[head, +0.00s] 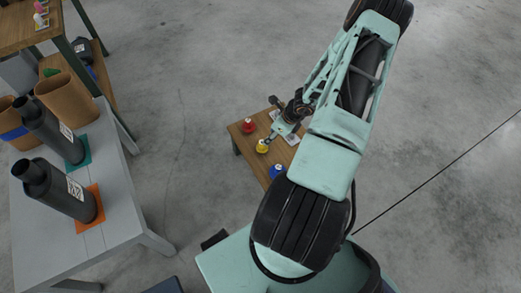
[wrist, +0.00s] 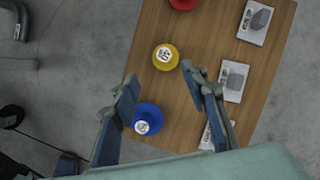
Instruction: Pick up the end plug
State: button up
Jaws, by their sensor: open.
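Three round plugs stand on a small wooden table (head: 240,141): a red one (head: 249,125), a yellow one (head: 262,146) and a blue one (head: 278,170). The frames do not show which is the end plug. My gripper (head: 271,137) is over this table, close to the yellow plug in the head view. In the wrist view my gripper (wrist: 158,77) is open and empty. There the yellow plug (wrist: 165,57) lies just beyond the fingertips, the blue plug (wrist: 147,118) appears between the fingers near the left one, and the red plug (wrist: 183,3) is cut off at the top.
White picture cards (wrist: 233,82) lie along the right side of the wooden table. A grey table (head: 105,219) at left holds two dark mufflers (head: 58,190) on teal and orange mats, plus brown containers (head: 66,98). The concrete floor (head: 190,100) between the tables is clear.

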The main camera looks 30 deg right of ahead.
jog(key=b, duration=0.2)
send_over(262, 146)
jog(key=s+d, duration=0.1)
jog(key=s, duration=0.1)
notch_tip(262, 146, down, 5)
jog(key=shift+w+f+b, duration=0.2)
jog(key=shift+w+f, duration=0.3)
jog(key=shift+f, duration=0.3)
jog(key=shift+w+f+b, duration=0.2)
jog(key=shift+w+f, duration=0.3)
jog(key=shift+f, duration=0.35)
jog(key=shift+w+f+b, duration=0.2)
jog(key=shift+w+f, duration=0.3)
jog(key=shift+f, duration=0.3)
grip_shut()
